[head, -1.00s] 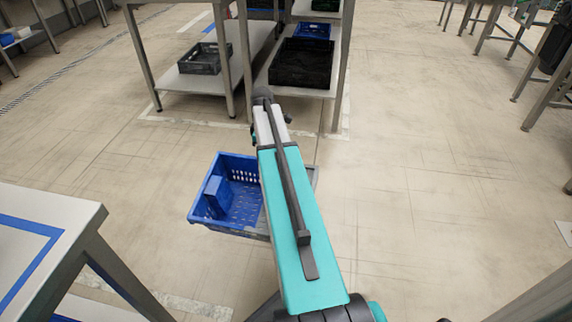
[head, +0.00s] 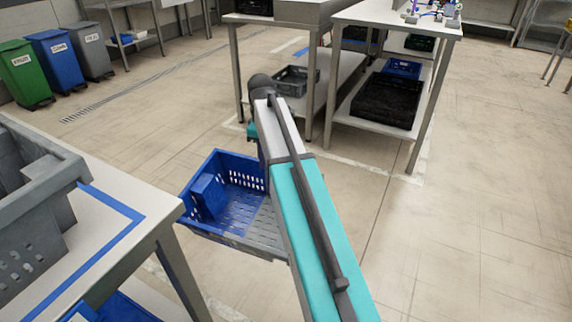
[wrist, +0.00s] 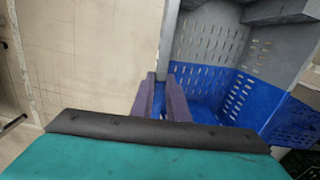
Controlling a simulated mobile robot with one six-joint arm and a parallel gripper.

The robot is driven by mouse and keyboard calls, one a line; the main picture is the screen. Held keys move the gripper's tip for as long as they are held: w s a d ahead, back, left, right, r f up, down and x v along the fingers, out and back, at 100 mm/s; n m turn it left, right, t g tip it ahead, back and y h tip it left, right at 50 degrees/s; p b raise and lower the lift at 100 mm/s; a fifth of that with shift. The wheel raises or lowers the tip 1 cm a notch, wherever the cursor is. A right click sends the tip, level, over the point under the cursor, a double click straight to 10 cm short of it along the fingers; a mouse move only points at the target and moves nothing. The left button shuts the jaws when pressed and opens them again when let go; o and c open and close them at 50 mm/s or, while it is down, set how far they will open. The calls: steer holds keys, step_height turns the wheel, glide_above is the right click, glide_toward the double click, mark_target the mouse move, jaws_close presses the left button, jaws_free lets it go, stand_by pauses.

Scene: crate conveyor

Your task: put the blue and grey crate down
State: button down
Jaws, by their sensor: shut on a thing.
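The blue and grey crate (head: 222,232) hangs over the floor beside the near table, in the middle of the head view. It has a blue part and a grey part, slotted walls and a blue block-like shape inside its left end. In the wrist view the crate (wrist: 262,105) fills the right side. My gripper (wrist: 160,78) is shut on the crate's wall there. In the head view my arm hides the gripper and the crate's right side.
A table (head: 125,212) with blue tape lines is at near left, bearing a grey crate (head: 35,215). Below it is a blue crate (head: 112,308). Shelved tables ahead hold a black crate (head: 387,98) and others. Bins (head: 58,60) stand far left. The floor at right is clear.

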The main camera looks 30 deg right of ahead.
steer(key=s+a+r+m, duration=0.2)
steer(key=s+a+r, duration=0.2)
steer(key=a, duration=0.3)
steer(key=shift+r+m, duration=0.3)
steer(key=shift+r, duration=0.25)
